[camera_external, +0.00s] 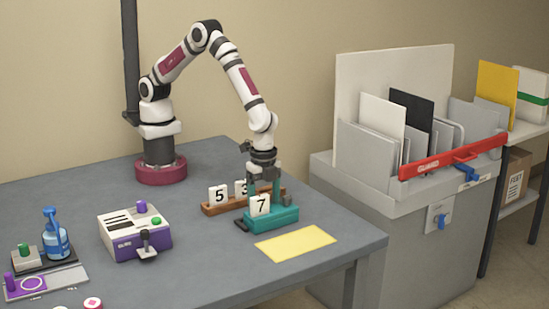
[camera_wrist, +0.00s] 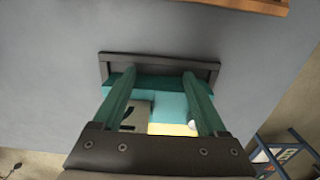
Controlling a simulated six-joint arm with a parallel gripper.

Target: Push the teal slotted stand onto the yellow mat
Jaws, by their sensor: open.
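The teal slotted stand (camera_external: 284,216) is on the grey table and holds a white card marked 7 (camera_external: 260,205). The yellow mat (camera_external: 296,243) lies flat just in front of the stand, which appears to be off it. My gripper (camera_external: 264,190) points down at the stand with its teal fingers apart. In the wrist view, my gripper's fingers (camera_wrist: 160,82) cross over the stand (camera_wrist: 172,104), with part of the card (camera_wrist: 137,114) and a strip of the mat (camera_wrist: 172,129) between them. Whether the fingers touch the stand is unclear.
A dark bar (camera_wrist: 160,66) runs along the stand's far side. A brown rack (camera_external: 215,208) with number cards stands behind it. A purple-and-white device (camera_external: 135,235) is to the left. The table's right edge is near the mat; a grey bin (camera_external: 390,230) stands beyond.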

